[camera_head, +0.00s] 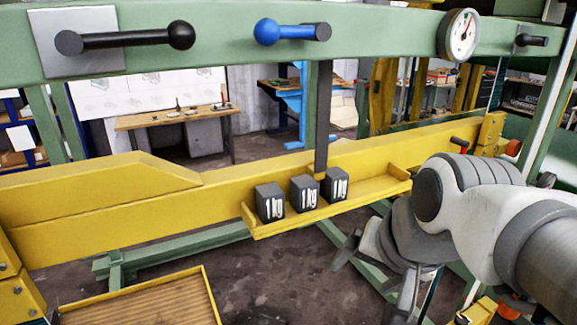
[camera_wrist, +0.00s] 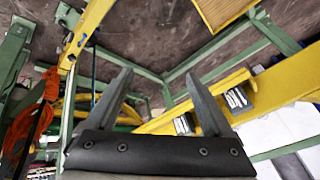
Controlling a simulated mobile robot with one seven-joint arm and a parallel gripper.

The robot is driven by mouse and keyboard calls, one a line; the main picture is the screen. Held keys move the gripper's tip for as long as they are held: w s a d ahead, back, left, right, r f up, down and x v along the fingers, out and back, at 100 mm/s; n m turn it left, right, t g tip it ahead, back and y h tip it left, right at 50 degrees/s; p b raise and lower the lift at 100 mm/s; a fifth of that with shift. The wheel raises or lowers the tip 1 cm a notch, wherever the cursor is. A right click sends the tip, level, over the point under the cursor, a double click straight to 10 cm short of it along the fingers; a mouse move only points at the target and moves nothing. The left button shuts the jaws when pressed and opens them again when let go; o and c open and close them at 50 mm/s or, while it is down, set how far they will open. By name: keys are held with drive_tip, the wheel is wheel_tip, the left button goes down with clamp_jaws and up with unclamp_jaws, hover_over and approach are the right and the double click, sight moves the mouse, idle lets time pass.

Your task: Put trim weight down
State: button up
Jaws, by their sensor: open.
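Three dark grey block weights marked "1 kg" stand upright in a row on a narrow yellow tray (camera_head: 378,190): a left one (camera_head: 270,202), a middle one (camera_head: 303,193) and a right one (camera_head: 335,186). Two weights also show in the wrist view, one (camera_wrist: 237,98) clear and one (camera_wrist: 184,124) beside my right finger. My gripper (camera_wrist: 158,78) is open, with nothing between its fingers. In the head view it hangs below and to the right of the tray, partly hidden by my arm. It is apart from the weights.
A yellow beam (camera_head: 110,225) runs behind the tray, and a dark upright bar (camera_head: 323,120) comes down behind the weights. The tray's right end is bare. A wooden-floored yellow tray (camera_head: 145,300) lies lower left. Green frame bars (camera_head: 180,245) cross below.

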drive_tip(key=s+n, duration=0.1)
drive_tip(key=s+f+n, duration=0.1)
drive_tip(key=n, duration=0.1)
drive_tip(key=s+f+n+h, duration=0.1)
drive_tip(key=n, duration=0.1)
drive_tip(key=shift+s+d+f, duration=0.15)
drive_tip(key=shift+s+d, duration=0.15)
drive_tip(key=shift+d, duration=0.1)
idle(2.4)
drive_tip(key=c, duration=0.6)
drive_tip(key=shift+d, duration=0.2)
